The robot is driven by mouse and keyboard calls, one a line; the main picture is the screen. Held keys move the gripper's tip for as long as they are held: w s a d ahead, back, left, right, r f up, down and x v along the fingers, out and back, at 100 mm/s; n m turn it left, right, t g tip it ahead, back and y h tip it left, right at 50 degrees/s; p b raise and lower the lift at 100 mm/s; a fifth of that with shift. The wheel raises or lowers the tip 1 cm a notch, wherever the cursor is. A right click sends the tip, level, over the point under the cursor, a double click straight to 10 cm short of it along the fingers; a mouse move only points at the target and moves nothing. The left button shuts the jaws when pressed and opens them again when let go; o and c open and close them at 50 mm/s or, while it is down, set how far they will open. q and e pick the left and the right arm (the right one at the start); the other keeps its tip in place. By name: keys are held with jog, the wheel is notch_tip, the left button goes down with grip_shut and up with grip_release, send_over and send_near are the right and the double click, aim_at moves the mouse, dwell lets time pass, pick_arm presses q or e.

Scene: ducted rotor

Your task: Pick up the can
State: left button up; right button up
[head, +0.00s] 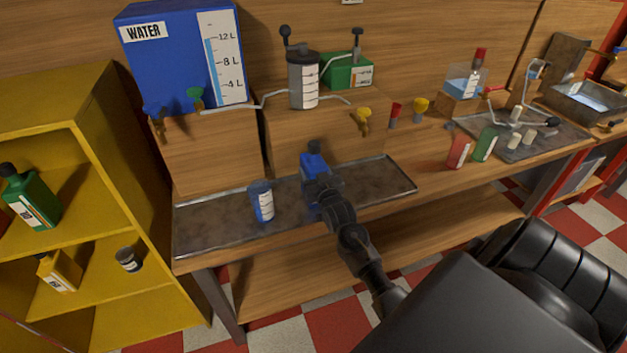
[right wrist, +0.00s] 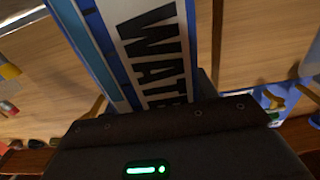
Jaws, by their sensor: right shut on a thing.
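In the right wrist view the blue can (right wrist: 150,45) fills the upper middle, with a white label reading "WATE" and the rest cut off. My right gripper (head: 322,186) is shut on the can from the front and hides much of its lower part. I cannot tell whether its base touches the tray. My left gripper is not in view.
A blue measuring cup (head: 261,202) stands on the metal tray (head: 212,225), left of the can. Red (head: 458,151) and green (head: 485,144) containers stand at right. The tray's right part is clear.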

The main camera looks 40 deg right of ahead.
aim_at(317, 152)
jog(key=shift+c, duration=1.1)
jog(key=shift+r, duration=0.1)
jog(key=shift+r, duration=0.1)
jog(key=shift+r, duration=0.3)
notch_tip(317, 152, up, 2)
jog(key=shift+r+b, duration=0.2)
jog(key=shift+b, duration=0.45)
jog(key=s+r, duration=0.1)
jog(key=s+a+r, duration=0.1)
jog(key=s+r, duration=0.2)
jog(key=r, duration=0.1)
jog(key=shift+s+a+r, duration=0.15)
jog(key=shift+a, duration=0.1)
jog(key=s+a+r, duration=0.1)
jog(key=s, duration=0.2)
jog(key=s+a+r+b, duration=0.1)
jog(key=s+r, duration=0.1)
jog(key=s, duration=0.1)
jog(key=s+a+r, duration=0.1)
jog(key=s, duration=0.2)
jog(key=shift+a+r, duration=0.15)
jog(key=shift+r, duration=0.05)
